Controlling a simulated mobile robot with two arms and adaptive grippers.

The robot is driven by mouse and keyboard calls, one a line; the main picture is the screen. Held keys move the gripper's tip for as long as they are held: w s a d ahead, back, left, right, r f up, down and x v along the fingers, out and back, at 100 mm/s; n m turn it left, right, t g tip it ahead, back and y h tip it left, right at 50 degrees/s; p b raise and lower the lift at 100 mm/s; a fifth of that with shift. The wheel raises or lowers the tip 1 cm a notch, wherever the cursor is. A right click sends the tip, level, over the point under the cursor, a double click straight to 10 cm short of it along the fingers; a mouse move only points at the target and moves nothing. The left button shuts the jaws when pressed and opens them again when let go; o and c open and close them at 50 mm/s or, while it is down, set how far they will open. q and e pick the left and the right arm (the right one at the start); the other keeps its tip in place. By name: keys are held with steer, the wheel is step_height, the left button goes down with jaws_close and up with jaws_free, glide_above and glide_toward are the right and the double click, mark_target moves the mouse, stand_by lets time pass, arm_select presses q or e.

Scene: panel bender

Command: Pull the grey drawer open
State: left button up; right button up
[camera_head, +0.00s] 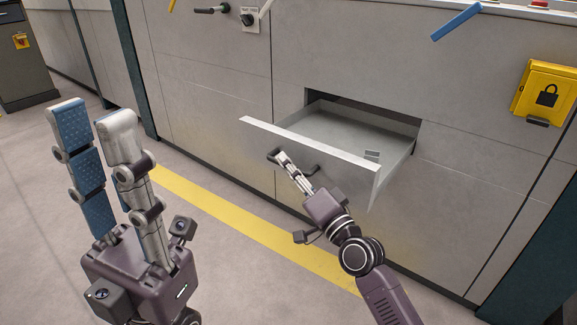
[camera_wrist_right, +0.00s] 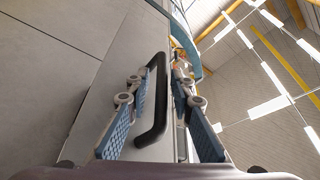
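The grey drawer (camera_head: 340,180) stands pulled out of the grey machine front in the head view, its inside showing. The handle also shows in the right wrist view (camera_wrist_right: 152,112). My right gripper (camera_head: 281,158) is at the handle. In the wrist view its blue-padded fingers stand on either side of the bar, with gaps visible, so it looks open around it. My left gripper (camera_head: 92,112) is open and empty, pointing up, away from the drawer.
A yellow lock box (camera_head: 547,93) is on the machine front at the right. A blue lever (camera_head: 456,22) and a black rotary switch (camera_head: 249,18) are above the drawer. A yellow stripe (camera_head: 235,218) crosses the open floor. A dark cabinet (camera_head: 25,70) stands far left.

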steer(key=shift+s+d, duration=0.1)
steer(key=v, duration=1.1)
steer(key=shift+s+d, duration=0.2)
steer(key=shift+s, duration=0.1)
